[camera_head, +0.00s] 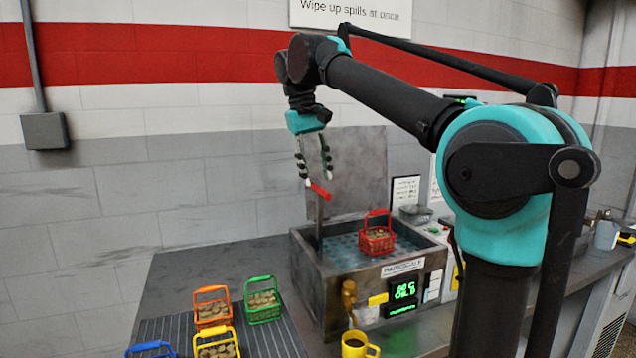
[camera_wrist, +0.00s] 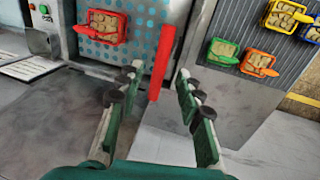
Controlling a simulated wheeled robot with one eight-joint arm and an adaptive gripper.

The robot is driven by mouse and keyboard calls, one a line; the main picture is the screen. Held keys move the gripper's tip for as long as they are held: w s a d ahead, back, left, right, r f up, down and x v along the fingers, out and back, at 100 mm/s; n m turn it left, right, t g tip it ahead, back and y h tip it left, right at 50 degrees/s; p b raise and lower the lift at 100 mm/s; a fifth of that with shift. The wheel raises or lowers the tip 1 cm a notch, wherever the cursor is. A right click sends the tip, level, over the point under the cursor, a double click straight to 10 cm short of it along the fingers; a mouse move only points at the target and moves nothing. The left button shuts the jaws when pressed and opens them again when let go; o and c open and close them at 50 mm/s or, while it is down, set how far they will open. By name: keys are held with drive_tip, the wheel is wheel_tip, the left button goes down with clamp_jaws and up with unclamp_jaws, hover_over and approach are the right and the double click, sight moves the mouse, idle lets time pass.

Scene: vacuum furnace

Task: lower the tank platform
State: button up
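The tank (camera_head: 328,290) is a grey metal box with its lid raised at the back. Inside it the platform (camera_head: 345,255) shows as a teal, dotted surface, level with or just below the rim. A red basket (camera_head: 377,240) of brown pieces stands on it. A dark upright post with a red handle (camera_head: 319,190) rises at the tank's left side. My gripper (camera_head: 317,180) is open and empty, right above the handle. In the wrist view the red handle (camera_wrist: 163,60) shows between the spread fingers; I cannot tell whether they touch it.
Orange (camera_head: 212,308), green (camera_head: 263,300), yellow (camera_head: 217,345) and blue (camera_head: 150,350) baskets stand on the ribbed mat left of the tank. A yellow mug (camera_head: 358,345) stands in front, under a brass tap (camera_head: 349,295). The tank's lid (camera_head: 355,170) stands behind my gripper.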

drive_tip(key=shift+w+d+f, duration=0.1)
drive_tip(key=shift+d+f, duration=0.05)
drive_tip(key=shift+f, duration=0.55)
drive_tip(key=shift+d+f, duration=0.1)
drive_tip(key=shift+f, duration=0.6)
clamp_jaws()
